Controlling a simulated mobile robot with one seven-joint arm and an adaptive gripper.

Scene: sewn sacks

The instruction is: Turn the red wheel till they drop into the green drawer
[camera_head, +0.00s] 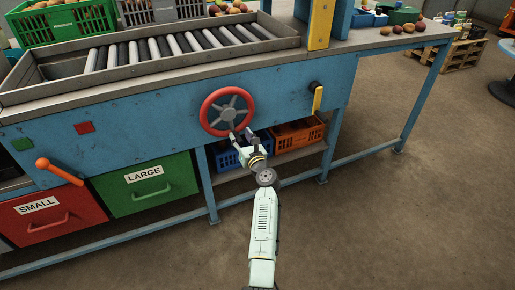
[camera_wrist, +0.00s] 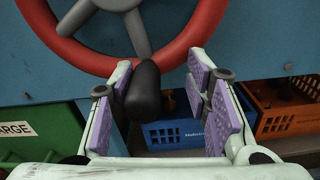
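The red wheel (camera_head: 204,107) with grey spokes is on the blue front of the bench; its lower part fills the top of the wrist view (camera_wrist: 180,47). A black knob (camera_wrist: 143,95) sticks out from its lower rim. My gripper (camera_head: 241,136) is at the wheel's lower rim. In the wrist view its two purple-padded fingers (camera_wrist: 162,85) are apart, with the knob between them, closer to the left finger. I cannot tell whether they touch. The green drawer (camera_head: 180,180), labelled LARGE, is below and left of the wheel and looks closed.
A red drawer (camera_head: 25,222) labelled SMALL and an orange lever (camera_head: 60,172) are at the left. Blue (camera_head: 230,150) and orange (camera_head: 297,134) crates sit under the bench. The roller bed (camera_head: 160,50) looks empty. Potatoes (camera_head: 408,27) lie at the far right end.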

